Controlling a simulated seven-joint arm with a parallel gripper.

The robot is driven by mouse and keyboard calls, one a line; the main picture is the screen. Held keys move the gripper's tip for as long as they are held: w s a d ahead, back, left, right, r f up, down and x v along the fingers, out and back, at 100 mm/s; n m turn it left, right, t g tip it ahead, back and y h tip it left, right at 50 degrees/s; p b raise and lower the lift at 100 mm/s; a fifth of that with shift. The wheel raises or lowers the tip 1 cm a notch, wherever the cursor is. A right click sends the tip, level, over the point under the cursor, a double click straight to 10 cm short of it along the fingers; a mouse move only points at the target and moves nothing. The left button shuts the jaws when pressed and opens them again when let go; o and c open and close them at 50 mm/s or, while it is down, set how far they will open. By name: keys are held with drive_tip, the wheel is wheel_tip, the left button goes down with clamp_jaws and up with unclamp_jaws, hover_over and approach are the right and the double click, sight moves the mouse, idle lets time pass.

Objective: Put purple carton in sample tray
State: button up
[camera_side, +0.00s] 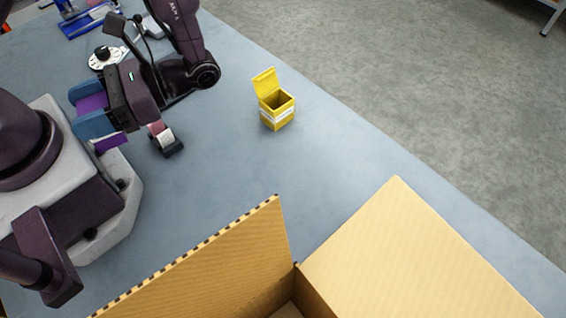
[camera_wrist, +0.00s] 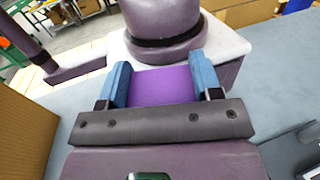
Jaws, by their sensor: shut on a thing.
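The purple carton (camera_side: 92,103) is held between the blue fingers of my gripper (camera_side: 86,106) at the left of the side view, close to my base. In the wrist view the purple carton (camera_wrist: 163,88) fills the gap between the two blue fingers of my gripper (camera_wrist: 162,80). A purple flap shows beyond the lower finger in the side view. My gripper is shut on the carton, which appears to be off the table. The rest of the carton is hidden by the fingers and palm. I cannot make out a sample tray for certain in either view.
An open yellow carton (camera_side: 277,112) stands on the blue-grey table (camera_side: 215,145). A large open cardboard box (camera_side: 410,255) fills the foreground. A white round device (camera_side: 108,57) and a blue-framed item (camera_side: 90,21) are at the back left. The middle of the table is clear.

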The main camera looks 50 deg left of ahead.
drive_tip(key=d+r+n+t+h, duration=0.1)
drive_tip(key=d+r+n+h, duration=0.2)
drive_tip(key=d+n+h, duration=0.75)
drive_tip(key=w+d+r+n+t+h, duration=0.5)
drive_tip(key=w+d+n+t+h, duration=0.1)
drive_tip(key=w+d+t+h, duration=0.4)
drive_tip(key=shift+g+h, duration=0.3)
drive_tip(key=shift+h, duration=0.25)
drive_tip(key=f, duration=1.5)
drive_tip(key=s+f, duration=0.1)
drive_tip(key=f, duration=0.6)
drive_tip(key=shift+f, duration=0.15)
drive_tip(key=o, duration=0.9)
drive_tip(key=shift+f, duration=0.1)
hover_over(225, 171)
